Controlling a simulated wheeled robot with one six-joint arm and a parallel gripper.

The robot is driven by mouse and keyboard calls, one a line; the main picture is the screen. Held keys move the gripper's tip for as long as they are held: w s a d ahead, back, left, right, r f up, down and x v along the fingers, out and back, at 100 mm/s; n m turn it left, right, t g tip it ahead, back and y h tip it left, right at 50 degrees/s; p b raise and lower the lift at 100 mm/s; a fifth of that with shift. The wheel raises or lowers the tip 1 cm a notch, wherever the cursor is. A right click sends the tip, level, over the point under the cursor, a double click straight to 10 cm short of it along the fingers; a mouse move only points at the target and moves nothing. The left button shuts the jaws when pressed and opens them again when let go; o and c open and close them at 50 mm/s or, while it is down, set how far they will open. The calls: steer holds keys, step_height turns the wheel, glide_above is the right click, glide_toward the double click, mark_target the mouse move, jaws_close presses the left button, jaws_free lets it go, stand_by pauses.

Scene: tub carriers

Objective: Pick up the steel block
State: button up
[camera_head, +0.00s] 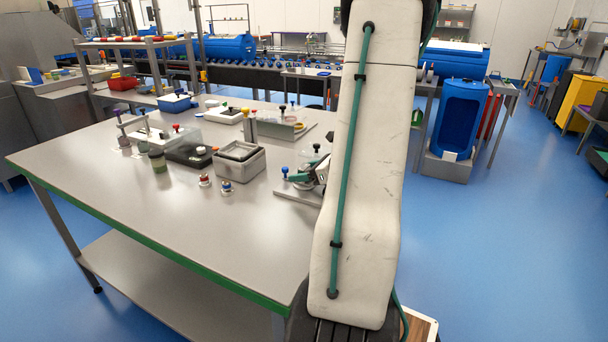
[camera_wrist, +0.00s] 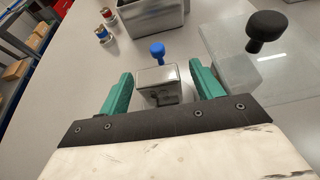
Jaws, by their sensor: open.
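The steel block (camera_wrist: 158,77) is a small shiny grey block with a blue knob (camera_wrist: 157,50) on it. In the wrist view it lies between the two green fingers of my gripper (camera_wrist: 160,69), with a gap visible on each side. My gripper is open and holds nothing. In the head view my gripper's green finger (camera_head: 301,178) shows beside the blue knob (camera_head: 285,171). My arm hides most of this area there, and I cannot make out the block clearly.
A clear plate or box with a black knob (camera_wrist: 265,28) stands close on the right. The front of the table (camera_head: 150,205) is bare.

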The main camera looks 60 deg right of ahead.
steer(key=c, duration=1.3)
steer(key=shift+o, duration=0.2)
